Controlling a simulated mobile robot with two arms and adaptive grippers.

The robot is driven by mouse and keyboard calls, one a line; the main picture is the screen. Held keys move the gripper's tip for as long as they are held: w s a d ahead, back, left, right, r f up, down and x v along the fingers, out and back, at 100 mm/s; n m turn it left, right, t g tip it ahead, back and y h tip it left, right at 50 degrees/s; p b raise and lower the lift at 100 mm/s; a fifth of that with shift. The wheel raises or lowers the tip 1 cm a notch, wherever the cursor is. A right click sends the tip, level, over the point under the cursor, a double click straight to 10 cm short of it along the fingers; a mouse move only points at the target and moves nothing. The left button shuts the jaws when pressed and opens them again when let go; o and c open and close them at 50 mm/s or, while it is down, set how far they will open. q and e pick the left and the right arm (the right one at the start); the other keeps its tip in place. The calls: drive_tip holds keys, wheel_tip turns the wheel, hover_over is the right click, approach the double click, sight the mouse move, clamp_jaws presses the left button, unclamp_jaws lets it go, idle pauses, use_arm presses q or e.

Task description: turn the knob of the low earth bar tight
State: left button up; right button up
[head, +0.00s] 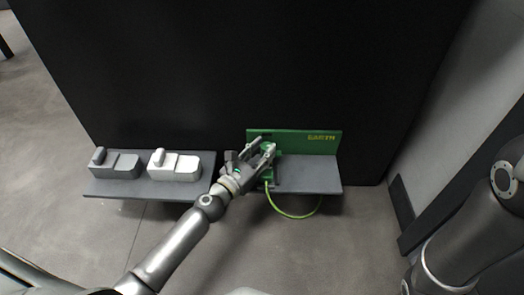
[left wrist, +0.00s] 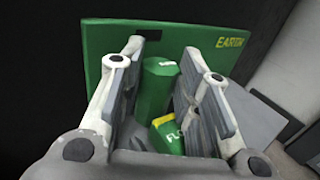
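The low earth bar is a green panel (head: 322,138) marked EARTH at the back of a grey shelf; the panel also shows in the left wrist view (left wrist: 215,32). A green faceted post, apparently the knob (left wrist: 159,88), stands in front of it. A green block with a yellow top (left wrist: 168,134) and partly hidden lettering is nearer the camera. My left gripper (head: 262,152) is over the bar. In the left wrist view its fingers (left wrist: 162,47) are apart, one each side of the knob, with no clear contact. My right gripper is out of view.
A green-yellow cable (head: 285,213) loops below the grey shelf (head: 315,178). On the left shelf (head: 130,190) are a grey block unit (head: 122,166) and a white one (head: 180,168). A black wall stands behind. The right part of the earth bar's shelf is clear.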

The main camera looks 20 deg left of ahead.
use_arm(q)
drive_tip(key=c, duration=0.3)
drive_tip(key=shift+w+a+f+m+g+h+b, duration=0.15)
drive_tip(key=shift+m+g+h+b, duration=0.2)
drive_tip(key=shift+m+h, duration=0.4)
drive_tip(key=shift+a+r+m+g+h+b, duration=0.2)
drive_tip(key=shift+m+g+h, duration=0.25)
drive_tip(key=shift+h, duration=0.5)
drive_tip(key=shift+m+g+h+b, duration=0.5)
drive_tip(key=shift+m+g+h, duration=0.45)
drive_tip(key=shift+h, duration=0.35)
drive_tip(key=o, duration=1)
drive_tip(key=shift+w, duration=0.1)
drive_tip(key=shift+a, duration=0.1)
drive_tip(key=v, duration=0.8)
